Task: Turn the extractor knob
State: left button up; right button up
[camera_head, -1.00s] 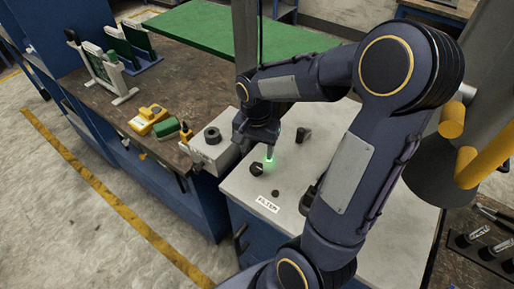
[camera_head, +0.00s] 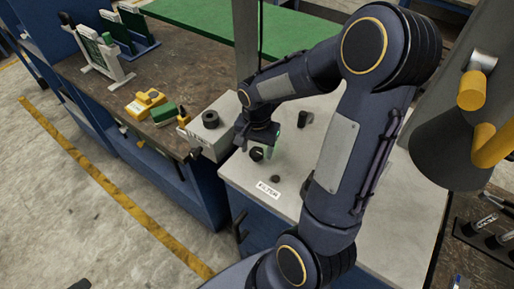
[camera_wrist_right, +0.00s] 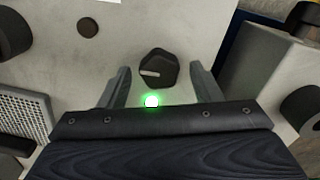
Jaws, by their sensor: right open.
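A black faceted knob with a white pointer mark (camera_head: 257,154) sits on the pale grey top of the cabinet, near a label that seems to read FILTER (camera_head: 268,190). I take it for the extractor knob; it also shows in the right wrist view (camera_wrist_right: 155,66). My right gripper (camera_head: 265,148) is open beside and above it in the head view. In the right wrist view its fingers (camera_wrist_right: 160,75) stand apart on either side of the knob, with gaps showing. A green light (camera_wrist_right: 152,101) glows near the gripper's palm. My left gripper is not in view.
A grey box with a round black knob (camera_head: 210,119) stands close on the left. A small black button (camera_head: 275,179) and another black knob (camera_head: 304,118) are on the cabinet top. Yellow and green items (camera_head: 146,103) lie on the workbench. A lamp-like yellow-armed fixture hangs at right.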

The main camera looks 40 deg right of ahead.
jog(key=c, duration=1)
jog(key=shift+n, duration=0.3)
jog(key=n+b, duration=0.1)
jog(key=n, duration=0.2)
jog(key=n+b, duration=0.1)
jog(key=n, duration=0.4)
jog(key=shift+a, duration=0.1)
jog(key=n, duration=0.4)
jog(key=shift+a+n, duration=0.1)
jog(key=shift+n, duration=2.6)
